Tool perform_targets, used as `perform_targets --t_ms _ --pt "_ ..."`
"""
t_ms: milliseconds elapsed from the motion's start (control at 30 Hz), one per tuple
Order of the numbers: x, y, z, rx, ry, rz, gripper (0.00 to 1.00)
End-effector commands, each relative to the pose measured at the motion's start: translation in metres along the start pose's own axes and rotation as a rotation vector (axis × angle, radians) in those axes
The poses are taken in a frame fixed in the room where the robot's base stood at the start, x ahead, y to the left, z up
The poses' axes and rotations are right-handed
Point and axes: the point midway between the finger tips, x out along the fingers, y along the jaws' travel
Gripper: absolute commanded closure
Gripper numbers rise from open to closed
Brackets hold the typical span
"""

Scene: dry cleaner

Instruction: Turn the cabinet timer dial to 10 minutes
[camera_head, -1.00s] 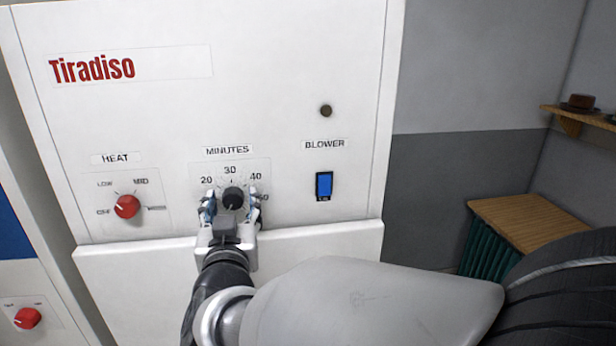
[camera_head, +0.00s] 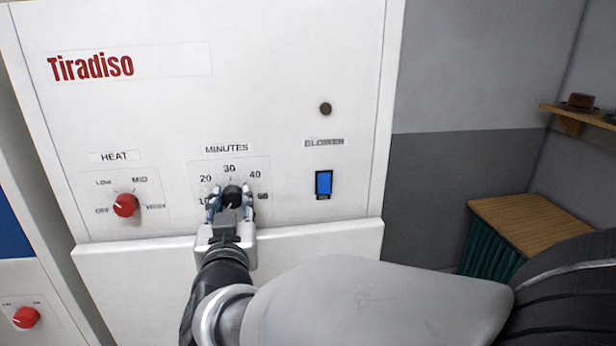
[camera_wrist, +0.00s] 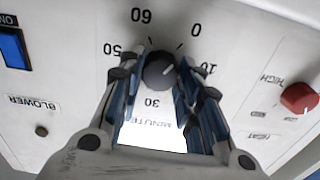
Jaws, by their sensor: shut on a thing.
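The black timer dial (camera_head: 232,194) sits under the MINUTES label on the white cabinet panel. It shows end-on in the wrist view (camera_wrist: 159,72), where the panel appears upside down. My gripper (camera_head: 231,200) is shut on the dial, with one blue-padded finger on each side; it also frames the dial in the wrist view (camera_wrist: 162,66). A light mark on the dial points up and right in the wrist view, toward the side with 0 and 10. Its exact reading is hard to tell. My fingers partly cover the 10 and 50 labels.
The red HEAT knob (camera_head: 126,205) is left of the dial, and the blue BLOWER switch (camera_head: 324,184) is to the right. A ledge (camera_head: 320,240) juts out just below the controls. A wooden-topped stand (camera_head: 530,222) is at the right.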

Motion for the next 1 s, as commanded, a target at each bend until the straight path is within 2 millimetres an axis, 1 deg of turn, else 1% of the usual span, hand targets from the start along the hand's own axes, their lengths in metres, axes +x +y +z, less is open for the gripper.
perform_targets --t_ms 267,700,1000 --pt "0.0001 0.0001 0.0026 0.153 0.004 0.0 0.92" --pt "0.0001 0.0002 0.0024 0.54 0.004 -0.001 0.92" --pt "0.0001 0.0 0.0014 0.737 0.002 -0.001 0.92"
